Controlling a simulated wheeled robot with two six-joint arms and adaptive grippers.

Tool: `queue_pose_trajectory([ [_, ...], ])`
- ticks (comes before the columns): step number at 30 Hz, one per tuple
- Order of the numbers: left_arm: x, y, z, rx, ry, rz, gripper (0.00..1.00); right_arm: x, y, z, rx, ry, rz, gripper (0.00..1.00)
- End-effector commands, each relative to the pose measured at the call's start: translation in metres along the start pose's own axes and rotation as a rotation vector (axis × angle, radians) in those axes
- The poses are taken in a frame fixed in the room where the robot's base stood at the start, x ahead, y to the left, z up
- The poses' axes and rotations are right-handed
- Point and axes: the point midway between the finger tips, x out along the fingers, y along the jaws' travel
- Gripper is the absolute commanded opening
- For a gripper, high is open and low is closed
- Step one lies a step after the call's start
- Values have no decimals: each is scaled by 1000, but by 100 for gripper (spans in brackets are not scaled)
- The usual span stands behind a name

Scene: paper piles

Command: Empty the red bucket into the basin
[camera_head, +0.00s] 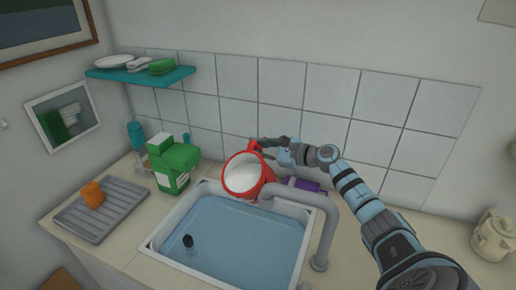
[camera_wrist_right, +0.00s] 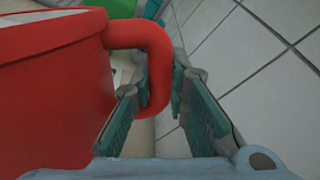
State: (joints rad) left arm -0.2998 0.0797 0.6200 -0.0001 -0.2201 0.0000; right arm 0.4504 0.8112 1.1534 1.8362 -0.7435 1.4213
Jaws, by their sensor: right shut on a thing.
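The red bucket (camera_head: 265,184) is above the back edge of the basin (camera_head: 155,244), tilted with its mouth toward the camera. Its inside looks white; I cannot tell whether that is contents or lining. My right gripper (camera_head: 264,148) is at the back of the bucket, shut on its red handle. In the right wrist view the bucket (camera_wrist_right: 50,90) fills the left side, and its looped handle (camera_wrist_right: 157,70) passes between the fingers (camera_wrist_right: 161,85). The basin has a pale rim and a blue interior with a small dark object (camera_head: 188,241) in it. My left gripper is out of view.
A grey tap (camera_head: 325,215) arches over the basin's right side. A purple object (camera_head: 306,185) lies behind it. A green box (camera_head: 173,168) and a grey drainer (camera_head: 105,212) with an orange item (camera_head: 92,194) stand left. A teal shelf (camera_head: 140,77) hangs above.

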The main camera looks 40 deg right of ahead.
Motion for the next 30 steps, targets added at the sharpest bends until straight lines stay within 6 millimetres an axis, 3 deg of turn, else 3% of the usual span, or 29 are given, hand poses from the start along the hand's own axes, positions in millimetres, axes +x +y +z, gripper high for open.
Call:
queue_pose_trajectory([
  [30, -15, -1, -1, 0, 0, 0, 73, 0, -2, 8, -67, 22, 7, 0],
])
